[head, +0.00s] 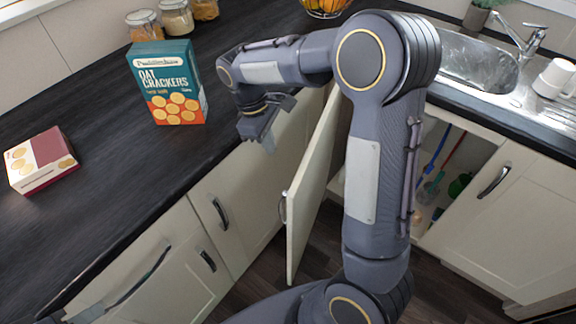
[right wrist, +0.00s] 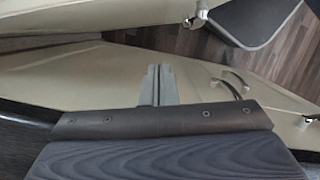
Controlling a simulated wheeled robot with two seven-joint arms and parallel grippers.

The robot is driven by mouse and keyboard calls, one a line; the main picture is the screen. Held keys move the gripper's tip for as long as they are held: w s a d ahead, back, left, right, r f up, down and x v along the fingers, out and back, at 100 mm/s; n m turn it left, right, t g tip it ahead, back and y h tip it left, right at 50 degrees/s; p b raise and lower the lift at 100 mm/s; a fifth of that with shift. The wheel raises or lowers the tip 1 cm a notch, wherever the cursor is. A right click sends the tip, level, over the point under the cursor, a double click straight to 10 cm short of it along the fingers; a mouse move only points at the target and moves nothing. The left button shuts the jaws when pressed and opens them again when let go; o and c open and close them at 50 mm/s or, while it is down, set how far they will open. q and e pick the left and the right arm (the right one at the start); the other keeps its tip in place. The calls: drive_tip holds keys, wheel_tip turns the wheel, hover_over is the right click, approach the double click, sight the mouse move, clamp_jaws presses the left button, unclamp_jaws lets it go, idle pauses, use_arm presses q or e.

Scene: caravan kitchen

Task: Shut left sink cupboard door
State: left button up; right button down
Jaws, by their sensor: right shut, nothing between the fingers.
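The left sink cupboard door (head: 312,190) is a cream panel standing wide open, seen nearly edge-on in the head view, with a metal handle (head: 283,207) on its left face. My right gripper (head: 269,143) is left of the door's upper part, above the counter edge, with its fingers shut and empty. In the right wrist view the fingers (right wrist: 157,72) lie together in front of a cream panel; whether they touch it I cannot tell. My right arm hides part of the cupboard opening (head: 455,170). My left gripper is not in view.
Bottles stand inside the cupboard. The right sink door (head: 485,225) looks shut. A cracker box (head: 168,85) and a small red-and-white box (head: 40,160) are on the dark counter (head: 110,115). The sink (head: 475,62) is at the upper right. Cream fronts (head: 235,205) line the left.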

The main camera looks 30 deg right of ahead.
drive_tip(key=s+d+f, duration=0.3)
drive_tip(key=s+f, duration=0.2)
drive_tip(key=f, duration=0.4)
drive_tip(key=shift+d+f, duration=0.15)
drive_tip(key=shift+d, duration=0.25)
